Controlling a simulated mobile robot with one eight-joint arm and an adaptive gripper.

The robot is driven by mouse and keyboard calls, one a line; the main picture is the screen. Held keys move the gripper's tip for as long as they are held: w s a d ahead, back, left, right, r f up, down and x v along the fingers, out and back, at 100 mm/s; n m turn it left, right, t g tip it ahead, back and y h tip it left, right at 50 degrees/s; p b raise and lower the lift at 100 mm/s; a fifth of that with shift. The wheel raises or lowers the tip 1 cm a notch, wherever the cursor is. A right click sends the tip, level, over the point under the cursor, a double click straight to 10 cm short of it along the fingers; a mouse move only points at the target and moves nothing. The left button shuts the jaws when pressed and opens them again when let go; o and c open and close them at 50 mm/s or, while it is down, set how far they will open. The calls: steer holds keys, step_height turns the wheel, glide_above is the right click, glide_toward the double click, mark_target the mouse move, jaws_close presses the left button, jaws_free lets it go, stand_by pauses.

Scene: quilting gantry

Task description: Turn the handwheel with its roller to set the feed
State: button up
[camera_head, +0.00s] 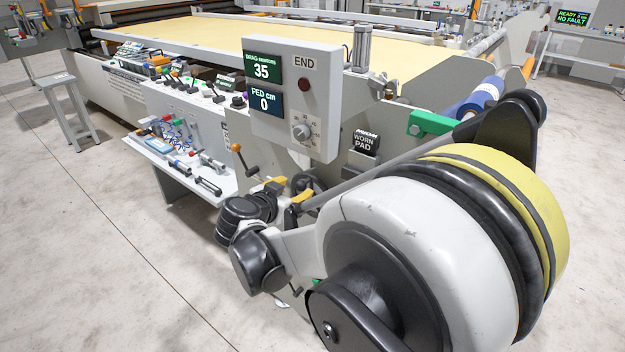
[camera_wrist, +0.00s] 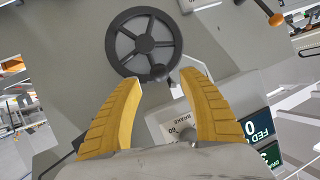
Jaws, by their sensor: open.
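The handwheel (camera_wrist: 128,45), dark grey with several spokes, is mounted on a grey panel in the wrist view. A small dark round knob, which looks like its roller (camera_wrist: 158,71), sits near the lower rim. My gripper (camera_wrist: 160,78) is open, its two yellow fingers spread on either side of this lower part of the wheel. I cannot tell whether they touch it. In the head view my gripper (camera_head: 284,189) is beside the machine's panel, and the wheel behind it is mostly hidden. The display box (camera_head: 291,95) reads DRAG 35 newtons and FED 0 cm.
A dial knob (camera_head: 301,132) is on the box, with a dark red round button or lamp above it. An orange-ball lever (camera_head: 236,147) stands left of my gripper. A tool shelf (camera_head: 180,158) juts out from the machine. A WORN PAD box (camera_head: 364,142) stands right.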

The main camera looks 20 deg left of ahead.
steer(key=shift+b+x, duration=0.55)
steer(key=shift+x, duration=1.75)
steer(key=shift+r, duration=0.1)
jaws_close()
steer(key=shift+w, duration=0.1)
steer(key=shift+a, duration=0.1)
